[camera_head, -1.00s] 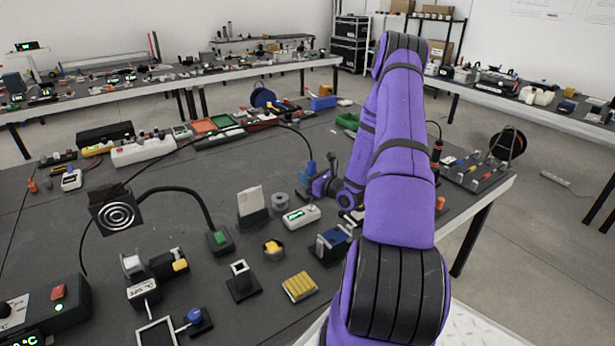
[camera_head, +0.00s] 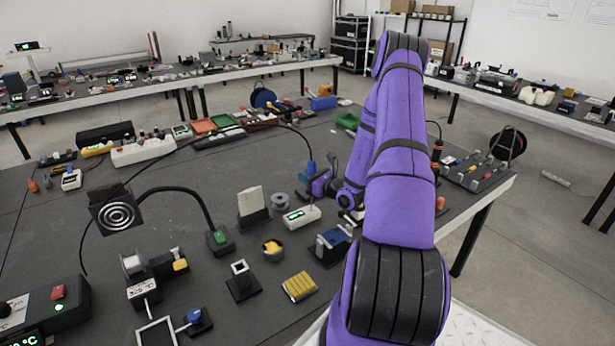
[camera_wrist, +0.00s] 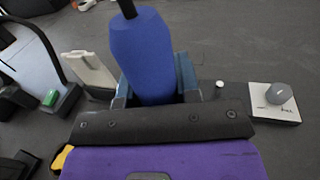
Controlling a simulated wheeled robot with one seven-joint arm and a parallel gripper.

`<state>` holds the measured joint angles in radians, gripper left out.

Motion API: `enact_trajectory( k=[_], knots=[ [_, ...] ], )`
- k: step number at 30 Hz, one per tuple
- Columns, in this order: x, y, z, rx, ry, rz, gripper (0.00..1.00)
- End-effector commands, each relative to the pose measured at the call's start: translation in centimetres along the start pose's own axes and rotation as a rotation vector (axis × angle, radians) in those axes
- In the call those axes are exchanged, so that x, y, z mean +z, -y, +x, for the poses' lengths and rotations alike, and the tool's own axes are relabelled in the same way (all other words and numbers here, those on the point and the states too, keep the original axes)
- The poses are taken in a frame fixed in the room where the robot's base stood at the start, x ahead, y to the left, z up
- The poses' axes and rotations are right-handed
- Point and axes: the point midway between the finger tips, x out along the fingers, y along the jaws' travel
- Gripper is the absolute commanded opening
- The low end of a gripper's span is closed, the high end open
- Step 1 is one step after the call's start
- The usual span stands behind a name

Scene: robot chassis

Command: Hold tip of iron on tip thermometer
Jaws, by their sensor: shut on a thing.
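My gripper (camera_head: 318,186) is low over the middle of the bench, partly hidden by my purple arm. In the wrist view my gripper (camera_wrist: 153,90) is shut on the blue handle of the iron (camera_wrist: 143,50), with its black cable leaving the top. The handle also shows as a small blue upright piece in the head view (camera_head: 311,167). The iron's tip is hidden in both views. The tip thermometer, seemingly the white box with a green display (camera_head: 300,216), lies on the bench just in front of my gripper. I cannot tell whether the tip touches it.
A card stand (camera_head: 251,203) and a grey spool (camera_head: 279,199) stand left of my gripper. A yellow-filled round tin (camera_head: 272,249), a yellow sponge (camera_head: 299,287) and a blue-topped block (camera_head: 332,244) lie nearer. A fume extractor (camera_head: 117,214) stands at left.

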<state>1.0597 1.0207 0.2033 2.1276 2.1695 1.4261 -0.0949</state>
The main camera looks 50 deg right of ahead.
Motion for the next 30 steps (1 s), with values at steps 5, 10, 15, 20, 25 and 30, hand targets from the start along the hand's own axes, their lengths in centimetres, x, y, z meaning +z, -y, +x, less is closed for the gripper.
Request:
enact_trajectory(
  k=[5, 10, 15, 20, 25, 30],
  knots=[
    [1.2, 0.0, 0.0, 0.000, 0.001, -0.002, 0.10],
    [3.0, 0.0, 0.0, 0.000, 0.001, -0.002, 0.10],
    [4.8, 0.1, 0.0, -0.001, 0.002, -0.003, 0.10],
    [6.4, 0.0, 0.0, 0.000, 0.001, -0.001, 0.10],
    [7.4, 0.0, 0.0, 0.000, 0.000, -0.001, 0.10],
    [7.5, 0.0, 0.0, 0.000, 0.000, 0.000, 0.10]
  ],
)
